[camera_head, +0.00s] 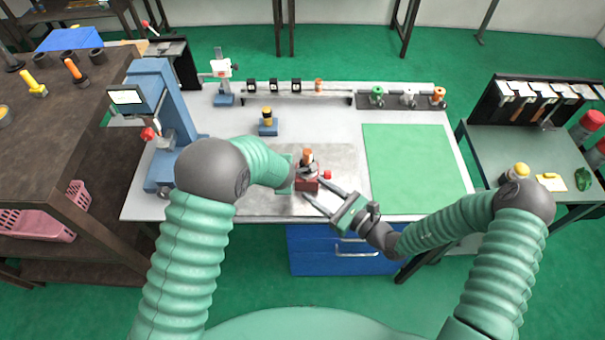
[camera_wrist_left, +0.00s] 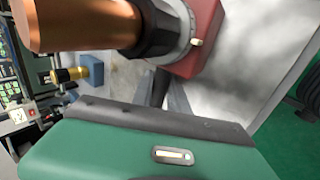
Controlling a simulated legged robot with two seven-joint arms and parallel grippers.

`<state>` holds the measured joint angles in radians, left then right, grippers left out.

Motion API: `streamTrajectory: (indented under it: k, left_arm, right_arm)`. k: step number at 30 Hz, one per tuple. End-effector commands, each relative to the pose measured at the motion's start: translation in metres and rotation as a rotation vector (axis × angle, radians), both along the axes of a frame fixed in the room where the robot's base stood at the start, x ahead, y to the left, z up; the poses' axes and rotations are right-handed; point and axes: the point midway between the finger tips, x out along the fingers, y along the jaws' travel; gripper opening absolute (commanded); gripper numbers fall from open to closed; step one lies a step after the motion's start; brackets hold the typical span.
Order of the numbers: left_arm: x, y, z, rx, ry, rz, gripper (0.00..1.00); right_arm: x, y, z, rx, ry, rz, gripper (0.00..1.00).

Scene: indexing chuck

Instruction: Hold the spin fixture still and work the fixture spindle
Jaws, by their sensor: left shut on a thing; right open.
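The spin fixture (camera_head: 307,186) has a red block base on the grey plate in the middle of the bench. The fixture spindle (camera_head: 308,155) stands up from it with an orange-copper top and a grey collar. In the left wrist view the red base (camera_wrist_left: 200,42) and the copper spindle (camera_wrist_left: 80,22) are close to the fingers. My left gripper (camera_wrist_left: 170,92) is shut on the spin fixture from the left; the exact contact is partly hidden. My right gripper (camera_head: 312,187) is open and empty, its fingertips close to the front right of the red base.
A blue press-like machine (camera_head: 165,100) stands at the bench's left. A small blue stand with a yellow-topped part (camera_head: 267,122) is behind the fixture. A rail with several small parts (camera_head: 297,93) runs along the back. The green mat (camera_head: 415,165) at right is clear.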

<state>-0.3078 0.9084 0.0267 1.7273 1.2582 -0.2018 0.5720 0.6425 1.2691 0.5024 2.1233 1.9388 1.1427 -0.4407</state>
Motion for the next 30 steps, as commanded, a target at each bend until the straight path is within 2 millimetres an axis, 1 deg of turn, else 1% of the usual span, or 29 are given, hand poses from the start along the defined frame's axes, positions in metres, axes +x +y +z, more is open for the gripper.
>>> streamTrajectory:
  k: [1, 6, 9, 13, 17, 21, 25, 30]
  left_arm:
    - [0.000, -0.001, -0.001, 0.000, 0.001, -0.001, 0.00]
    - [0.000, -0.001, -0.001, -0.001, 0.001, -0.001, 0.00]
    - [0.000, -0.001, -0.001, 0.000, 0.001, -0.001, 0.00]
    - [-0.001, -0.001, 0.000, 0.000, 0.001, 0.000, 0.00]
    - [-0.001, -0.001, -0.001, -0.001, 0.001, -0.001, 0.00]
    - [-0.001, -0.001, -0.001, -0.001, 0.001, -0.001, 0.00]
    - [-0.001, -0.001, -0.001, -0.001, 0.001, -0.001, 0.00]
    - [-0.001, 0.000, -0.001, -0.001, 0.002, -0.001, 0.00]
  right_arm:
    - [-0.009, 0.008, 0.003, -0.028, -0.012, 0.054, 0.46]
    - [-0.044, 0.029, 0.007, -0.134, -0.050, 0.247, 0.46]
    - [-0.066, 0.037, 0.007, -0.206, -0.072, 0.360, 0.46]
    - [-0.097, 0.042, 0.005, -0.314, -0.104, 0.514, 0.46]
    - [-0.128, 0.039, 0.000, -0.434, -0.136, 0.665, 0.46]
    - [-0.157, 0.028, -0.006, -0.574, -0.174, 0.817, 0.46]
    - [-0.172, 0.017, -0.009, -0.666, -0.200, 0.910, 0.46]
    - [-0.180, 0.011, -0.012, -0.713, -0.211, 0.954, 0.46]
